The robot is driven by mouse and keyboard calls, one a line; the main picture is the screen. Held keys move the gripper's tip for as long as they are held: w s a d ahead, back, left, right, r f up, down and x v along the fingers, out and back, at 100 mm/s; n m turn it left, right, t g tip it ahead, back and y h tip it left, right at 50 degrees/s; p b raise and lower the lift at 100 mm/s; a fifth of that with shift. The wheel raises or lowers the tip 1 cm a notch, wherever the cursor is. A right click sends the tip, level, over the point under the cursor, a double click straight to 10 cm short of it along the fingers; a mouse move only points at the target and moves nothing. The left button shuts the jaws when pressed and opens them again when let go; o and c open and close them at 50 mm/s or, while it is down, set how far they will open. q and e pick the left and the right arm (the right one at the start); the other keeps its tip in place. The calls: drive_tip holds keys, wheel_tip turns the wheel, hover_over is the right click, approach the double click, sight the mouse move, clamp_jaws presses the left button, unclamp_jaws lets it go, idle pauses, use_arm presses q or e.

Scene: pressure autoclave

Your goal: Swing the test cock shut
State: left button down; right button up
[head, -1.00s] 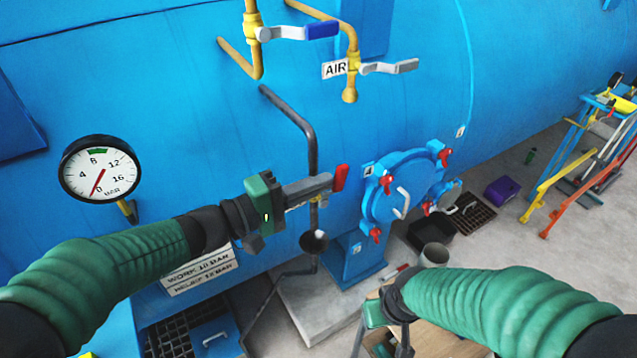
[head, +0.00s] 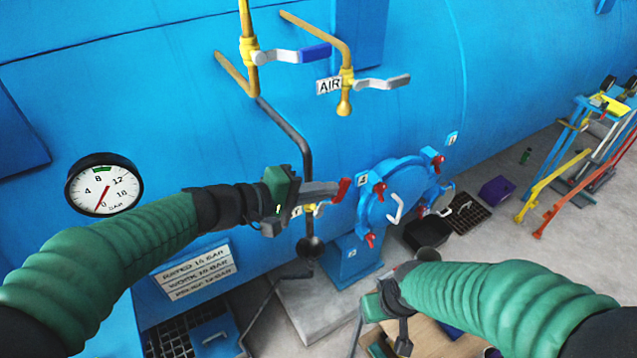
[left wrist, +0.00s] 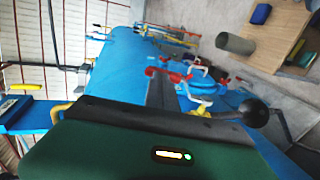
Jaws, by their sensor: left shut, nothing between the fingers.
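My left gripper (head: 318,190) is shut and empty at the lower end of a dark pipe, its grey fingers pointing right. A red-ended lever (head: 342,191) shows right at the fingertips; I cannot tell whether they touch. Just below the fingers is a small cock with a yellow body and pale lever (head: 327,208), partly hidden, with a mostly covered label beside it. Which lever belongs to the test cock is not readable. In the left wrist view, the red lever (left wrist: 165,73) and pale lever (left wrist: 196,101) show beyond the dark fingers. My right gripper (head: 396,325) hangs low; its fingers are unclear.
Above are a blue-handled valve (head: 290,54) and the AIR valve (head: 375,84). A round blue door (head: 392,205) with red clamps is at the right. A gauge (head: 104,185) is at the left.

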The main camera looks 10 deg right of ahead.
sight(347, 187)
use_arm(q)
drive_tip(key=d+y+p, duration=0.1)
drive_tip(key=d+p, duration=0.1)
drive_tip(key=w+d+g+y+p, duration=0.1)
drive_tip(key=d+y+p, duration=0.1)
drive_tip(key=p, duration=0.1)
drive_tip(key=shift+w+d+f, duration=0.1)
drive_tip(key=shift+w+d, duration=0.05)
drive_tip(key=shift+d, duration=0.1)
drive_tip(key=shift+w+d+f+g+y+p, duration=0.15)
drive_tip(key=shift+w+d+f+y, duration=0.15)
drive_tip(key=shift+d+f, duration=0.25)
drive_tip(key=shift+w+d+f+g+y+p, duration=0.15)
drive_tip(key=shift+d+f+y, duration=0.2)
drive_tip(key=shift+f, duration=0.3)
drive_tip(key=shift+b+x, duration=1.2)
drive_tip(key=shift+x, duration=0.4)
use_arm(e)
drive_tip(key=shift+d+r, duration=0.15)
drive_tip(key=shift+r, duration=0.95)
drive_tip(key=shift+d+r, duration=0.1)
drive_tip(key=shift+r, duration=1)
use_arm(q)
drive_tip(key=shift+a+f, duration=0.1)
drive_tip(key=shift+f, duration=0.1)
